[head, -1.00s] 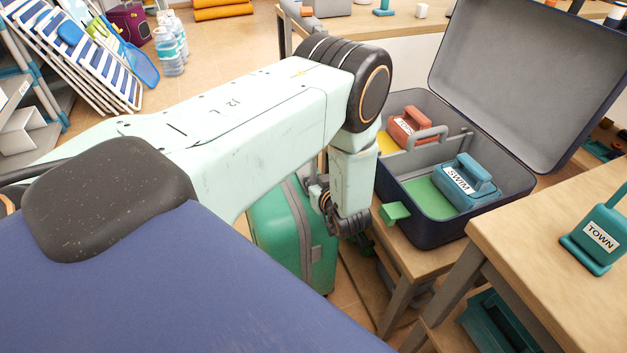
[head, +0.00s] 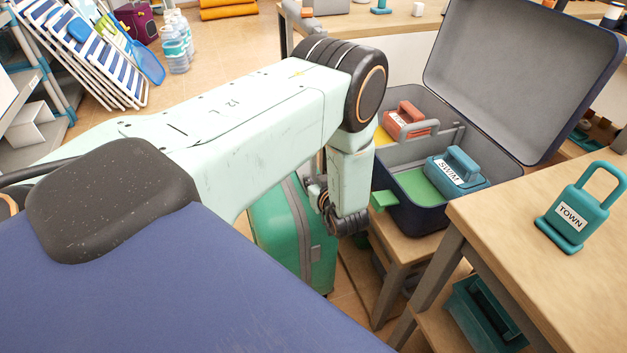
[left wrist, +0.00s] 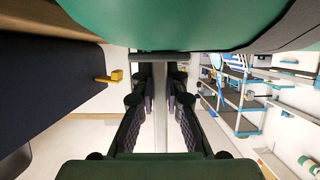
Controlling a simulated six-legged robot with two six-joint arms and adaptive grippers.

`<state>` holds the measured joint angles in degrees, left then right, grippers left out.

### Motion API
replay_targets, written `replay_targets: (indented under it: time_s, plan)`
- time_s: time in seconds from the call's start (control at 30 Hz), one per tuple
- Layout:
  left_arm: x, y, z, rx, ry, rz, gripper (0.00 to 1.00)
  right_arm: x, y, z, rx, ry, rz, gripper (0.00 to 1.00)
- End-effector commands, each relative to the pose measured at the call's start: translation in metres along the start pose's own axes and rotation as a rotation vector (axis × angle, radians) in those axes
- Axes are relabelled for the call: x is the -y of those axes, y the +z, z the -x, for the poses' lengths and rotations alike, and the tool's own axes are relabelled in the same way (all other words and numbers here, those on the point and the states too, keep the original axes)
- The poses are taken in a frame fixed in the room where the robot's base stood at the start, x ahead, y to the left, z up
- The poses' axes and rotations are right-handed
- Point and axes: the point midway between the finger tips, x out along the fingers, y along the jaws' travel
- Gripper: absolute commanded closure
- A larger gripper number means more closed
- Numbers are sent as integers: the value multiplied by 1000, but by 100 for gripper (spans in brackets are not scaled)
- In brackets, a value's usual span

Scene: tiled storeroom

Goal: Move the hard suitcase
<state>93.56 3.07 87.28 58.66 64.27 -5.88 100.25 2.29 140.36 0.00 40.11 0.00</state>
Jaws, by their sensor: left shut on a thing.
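The hard suitcase (head: 275,232) is green with a grey strap-like band. It stands upright below my left forearm in the head view, partly hidden by the arm and my blue body. Its green shell (left wrist: 180,25) fills the top of the left wrist view. My left gripper (head: 345,222) is at the suitcase's upper right side in the head view. In the left wrist view its two dark fingers (left wrist: 160,85) are closed around a grey handle bar of the suitcase. Whether the suitcase touches the floor cannot be told. My right gripper is out of view.
An open dark blue case (head: 410,208) with labelled blocks sits on a low wooden bench (head: 402,247) close right. A wooden table (head: 500,225) with a teal TOWN block (head: 572,215) stands nearer. Striped folding chairs (head: 85,60) and water bottles (head: 176,52) stand far left.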

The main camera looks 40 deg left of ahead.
Motion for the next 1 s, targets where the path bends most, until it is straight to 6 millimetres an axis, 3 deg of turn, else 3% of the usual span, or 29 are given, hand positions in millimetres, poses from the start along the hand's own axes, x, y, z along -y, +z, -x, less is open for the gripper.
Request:
replay_targets:
  time_s: [0.5,0.53,0.83,1.0]
  plan:
    - [1,-2,-3,0,0,-1,100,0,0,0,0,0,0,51]
    - [1,-2,-3,0,0,-1,88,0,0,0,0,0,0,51]
    - [1,-1,-2,0,1,-1,62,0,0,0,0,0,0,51]
    - [0,-1,-1,0,1,-1,62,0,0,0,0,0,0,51]
